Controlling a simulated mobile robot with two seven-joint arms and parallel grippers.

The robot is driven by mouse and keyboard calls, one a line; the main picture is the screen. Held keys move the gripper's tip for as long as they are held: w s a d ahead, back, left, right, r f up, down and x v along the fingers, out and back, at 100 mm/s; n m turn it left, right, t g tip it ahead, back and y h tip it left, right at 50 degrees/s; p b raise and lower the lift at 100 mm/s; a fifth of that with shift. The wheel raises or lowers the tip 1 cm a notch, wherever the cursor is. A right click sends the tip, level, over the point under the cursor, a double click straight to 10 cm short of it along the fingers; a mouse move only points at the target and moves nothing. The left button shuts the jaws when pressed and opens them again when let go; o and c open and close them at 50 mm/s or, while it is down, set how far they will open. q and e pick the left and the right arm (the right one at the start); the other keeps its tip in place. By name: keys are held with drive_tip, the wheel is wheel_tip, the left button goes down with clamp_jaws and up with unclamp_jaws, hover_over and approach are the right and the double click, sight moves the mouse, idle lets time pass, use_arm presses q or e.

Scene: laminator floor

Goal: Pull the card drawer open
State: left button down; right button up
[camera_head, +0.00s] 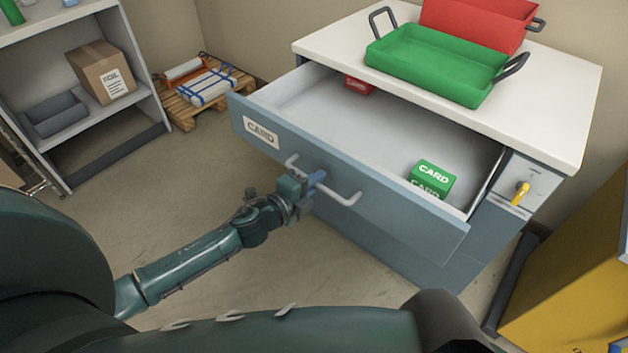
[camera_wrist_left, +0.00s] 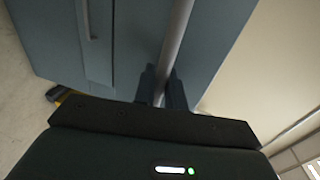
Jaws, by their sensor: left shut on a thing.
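The card drawer (camera_head: 345,187) is a blue-grey drawer with a "CARD" label, and it stands well out from the white-topped cabinet (camera_head: 560,100). My left gripper (camera_head: 312,184) is shut on the drawer's bar handle (camera_head: 345,197), near its middle. In the left wrist view the handle (camera_wrist_left: 178,40) runs between the two fingers (camera_wrist_left: 162,88). Inside the drawer lie a green card box (camera_head: 432,178) at the front right and a red box (camera_head: 358,85) at the back, partly hidden by the cabinet top. My right gripper is not in view.
Green (camera_head: 437,62) and red (camera_head: 480,22) trays sit on the cabinet top. A yellow lever (camera_head: 521,192) is on the cabinet's right side. A yellow container (camera_head: 580,290) stands at the right. Shelves (camera_head: 88,118) and a pallet (camera_head: 205,98) are at the left, with clear floor between.

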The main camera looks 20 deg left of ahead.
use_arm(q)
drive_tip(key=shift+s+a, duration=0.1)
idle(0.3)
drive_tip(key=c, duration=1.5)
unclamp_jaws()
drive_tip(key=v, duration=1.3)
drive_tip(key=shift+s, duration=0.1)
